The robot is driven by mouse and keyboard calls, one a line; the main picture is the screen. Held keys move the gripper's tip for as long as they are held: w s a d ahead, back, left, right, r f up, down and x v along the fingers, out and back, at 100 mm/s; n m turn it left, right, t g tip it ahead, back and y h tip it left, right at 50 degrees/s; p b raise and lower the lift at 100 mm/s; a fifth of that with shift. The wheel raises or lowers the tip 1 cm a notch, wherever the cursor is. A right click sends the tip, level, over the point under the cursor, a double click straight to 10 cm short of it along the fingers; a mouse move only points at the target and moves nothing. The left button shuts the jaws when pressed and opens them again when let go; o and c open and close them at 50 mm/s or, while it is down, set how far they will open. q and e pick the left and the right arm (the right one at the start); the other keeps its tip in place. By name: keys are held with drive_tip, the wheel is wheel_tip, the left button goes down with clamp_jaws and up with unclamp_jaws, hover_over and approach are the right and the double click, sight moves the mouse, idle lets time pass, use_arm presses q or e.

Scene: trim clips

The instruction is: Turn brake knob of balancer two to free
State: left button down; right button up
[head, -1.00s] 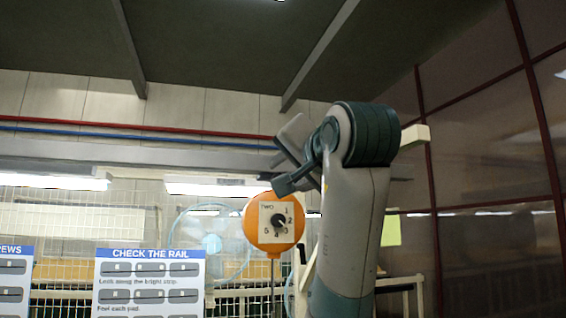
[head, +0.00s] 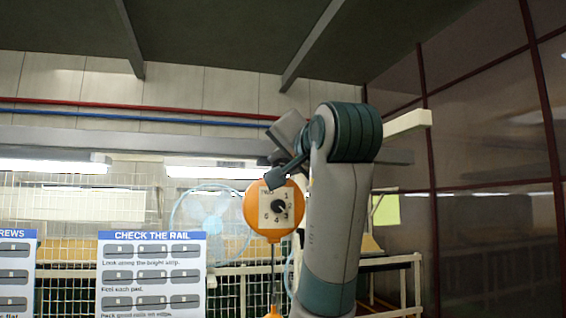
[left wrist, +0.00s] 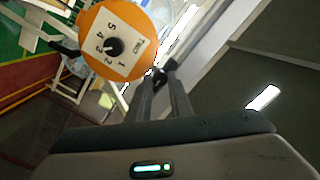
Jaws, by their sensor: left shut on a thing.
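Balancer two is a round orange housing (head: 256,222) hanging in the middle of the head view. Its pale plate reads TWO and carries a black dial knob (head: 279,207) with numbers around it. The balancer also shows in the left wrist view (left wrist: 92,20), turned on its side, with its dial (left wrist: 113,47). My right gripper is out of view.
A CHECK THE RAIL board (head: 151,262) stands left of the balancer, with another board (head: 15,275) further left. A mesh fence and a pale fan (head: 210,215) are behind. A cable hangs below the balancer to another orange piece (head: 272,312).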

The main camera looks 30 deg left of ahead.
use_arm(q)
drive_tip(key=n+b, duration=0.1)
drive_tip(key=b, duration=0.1)
drive_tip(key=n+b, duration=0.2)
drive_tip(key=shift+d+f, duration=0.1)
drive_tip(key=shift+f, duration=0.1)
drive_tip(key=shift+n+b, duration=0.6)
drive_tip(key=shift+n, duration=0.3)
drive_tip(key=n+b, duration=0.1)
drive_tip(key=n, duration=0.1)
drive_tip(key=shift+r+n, duration=0.1)
drive_tip(key=shift+n, duration=0.3)
drive_tip(key=n+b, duration=0.1)
drive_tip(key=n, duration=0.3)
drive_tip(key=shift+r+h, duration=0.15)
drive_tip(key=shift+h, duration=0.15)
drive_tip(key=n, duration=0.6)
drive_tip(key=shift+s, duration=0.1)
